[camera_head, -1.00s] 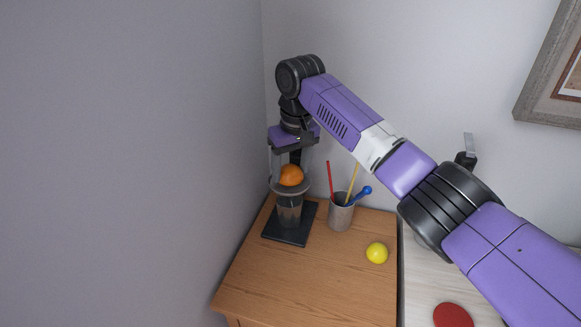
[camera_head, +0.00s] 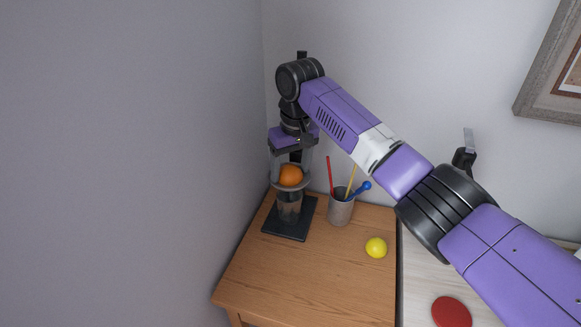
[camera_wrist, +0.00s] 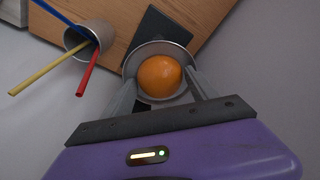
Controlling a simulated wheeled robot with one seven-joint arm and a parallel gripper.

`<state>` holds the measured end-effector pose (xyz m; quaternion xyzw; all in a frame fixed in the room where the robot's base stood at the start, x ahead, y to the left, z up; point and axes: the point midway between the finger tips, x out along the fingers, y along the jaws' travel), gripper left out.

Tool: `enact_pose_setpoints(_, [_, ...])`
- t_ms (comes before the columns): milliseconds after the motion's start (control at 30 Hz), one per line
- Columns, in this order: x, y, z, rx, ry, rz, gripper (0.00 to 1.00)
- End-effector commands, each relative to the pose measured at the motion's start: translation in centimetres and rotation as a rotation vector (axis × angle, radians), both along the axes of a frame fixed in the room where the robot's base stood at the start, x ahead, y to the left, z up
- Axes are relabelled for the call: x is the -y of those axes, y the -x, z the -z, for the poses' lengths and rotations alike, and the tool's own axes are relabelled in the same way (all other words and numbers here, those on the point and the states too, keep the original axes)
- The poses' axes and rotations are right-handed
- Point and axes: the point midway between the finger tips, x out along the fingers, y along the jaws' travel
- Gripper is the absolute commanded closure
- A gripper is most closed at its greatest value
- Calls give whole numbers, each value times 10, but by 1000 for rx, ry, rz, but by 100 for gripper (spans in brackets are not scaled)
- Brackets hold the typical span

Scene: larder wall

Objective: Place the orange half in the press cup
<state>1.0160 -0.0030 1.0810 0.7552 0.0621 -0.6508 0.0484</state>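The orange half (camera_head: 290,175) shows its rounded peel and sits at the grey press cup (camera_head: 276,187) on the juice press. My gripper (camera_wrist: 160,75) points down over the press, with one finger on each side of the orange half, and its tips look closed against the peel. In the wrist view, the orange half (camera_wrist: 160,78) lies within the round rim of the press cup (camera_wrist: 178,49). Whether it rests on the cup's bottom is hidden. A clear glass (camera_head: 289,207) stands below the cup on the dark press base (camera_head: 287,232).
A grey holder (camera_head: 340,210) with red, yellow and blue sticks stands close on the right of the press. A yellow ball (camera_head: 376,248) lies on the wooden top (camera_head: 310,277). A plain wall (camera_head: 130,160) is close on the left. The front wooden top is clear.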

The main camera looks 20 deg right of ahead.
Motion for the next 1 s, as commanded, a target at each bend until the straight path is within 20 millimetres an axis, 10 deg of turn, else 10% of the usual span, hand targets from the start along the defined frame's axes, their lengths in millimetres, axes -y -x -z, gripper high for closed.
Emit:
enact_pose_setpoints(267, [1,-1,-8,2,2,0,16])
enact_pose_setpoints(1000, [4,16,-127,1,1,0,16])
